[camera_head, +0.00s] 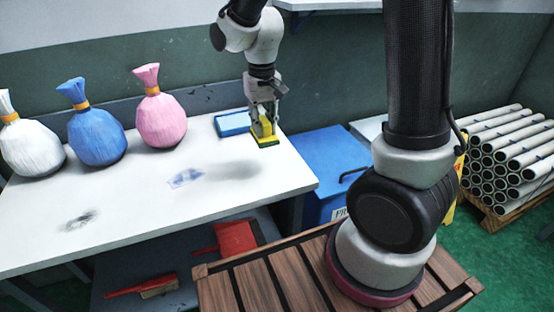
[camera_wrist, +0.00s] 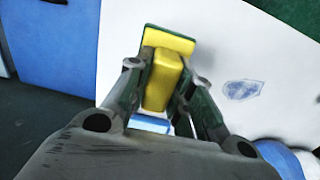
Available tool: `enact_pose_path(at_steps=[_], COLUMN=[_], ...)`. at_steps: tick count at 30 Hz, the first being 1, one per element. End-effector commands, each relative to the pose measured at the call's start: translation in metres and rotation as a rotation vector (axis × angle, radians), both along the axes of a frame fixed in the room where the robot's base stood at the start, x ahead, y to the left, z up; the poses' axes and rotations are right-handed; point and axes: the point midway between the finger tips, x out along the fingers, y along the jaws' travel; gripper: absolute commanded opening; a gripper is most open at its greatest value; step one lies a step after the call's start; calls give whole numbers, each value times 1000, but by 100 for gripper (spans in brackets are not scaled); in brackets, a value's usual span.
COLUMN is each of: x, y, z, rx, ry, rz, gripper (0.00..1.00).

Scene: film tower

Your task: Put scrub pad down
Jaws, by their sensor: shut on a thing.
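The scrub pad (camera_head: 265,140) is yellow with a dark green underside and a raised yellow grip. It is at the right end of the white table, just in front of a blue tray (camera_head: 233,123). My gripper (camera_head: 263,115) points down over it and is shut on its yellow grip. In the wrist view the scrub pad (camera_wrist: 165,70) sits between the fingers (camera_wrist: 160,90), with the white tabletop behind it. I cannot tell whether its underside touches the table.
White, blue (camera_head: 97,136) and pink (camera_head: 161,118) tied bags stand along the table's (camera_head: 130,215) back left. The table has a dark smudge (camera_head: 80,220) and a bluish patch (camera_head: 185,178). A blue bin (camera_head: 330,165) stands right of it. The middle tabletop is free of objects.

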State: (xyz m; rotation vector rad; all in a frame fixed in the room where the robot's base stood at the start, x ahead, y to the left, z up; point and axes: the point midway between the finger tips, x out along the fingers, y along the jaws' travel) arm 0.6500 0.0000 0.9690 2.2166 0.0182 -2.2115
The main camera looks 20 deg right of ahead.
Motion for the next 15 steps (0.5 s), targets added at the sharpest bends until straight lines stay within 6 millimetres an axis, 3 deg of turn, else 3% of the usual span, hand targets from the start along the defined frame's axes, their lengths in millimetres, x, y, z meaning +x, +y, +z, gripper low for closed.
enact_pose_path(at_steps=[6, 15], x=[-1, -1], y=[-1, -1], z=[-42, -80], rx=[-3, -2], ry=[7, 6], rz=[-16, -16], gripper=[0, 0])
